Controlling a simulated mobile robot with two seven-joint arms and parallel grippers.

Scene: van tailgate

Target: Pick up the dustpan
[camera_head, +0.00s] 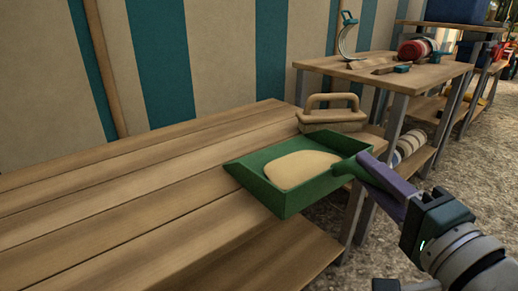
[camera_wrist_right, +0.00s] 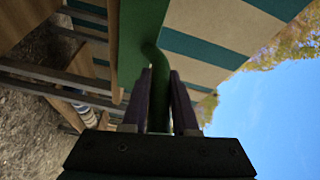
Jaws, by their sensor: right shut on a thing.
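The green dustpan (camera_head: 290,203) is at the right end of the plank table, with a tan patch in its pan. It looks level; I cannot tell whether it touches the planks. My right gripper (camera_head: 372,170) comes in from the right and is shut on the dustpan's handle. In the right wrist view the two purple fingers (camera_wrist_right: 160,95) stand on either side of the green handle (camera_wrist_right: 158,60), with the pan beyond. My left gripper is not in view.
The plank table (camera_head: 110,200) is bare on the left. A tan handled block (camera_head: 332,112) sits behind the dustpan. A second table (camera_head: 390,68) at the back right holds a clamp-like tool (camera_head: 347,38) and a red cylinder (camera_head: 414,49). A striped wall (camera_head: 220,60) stands behind.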

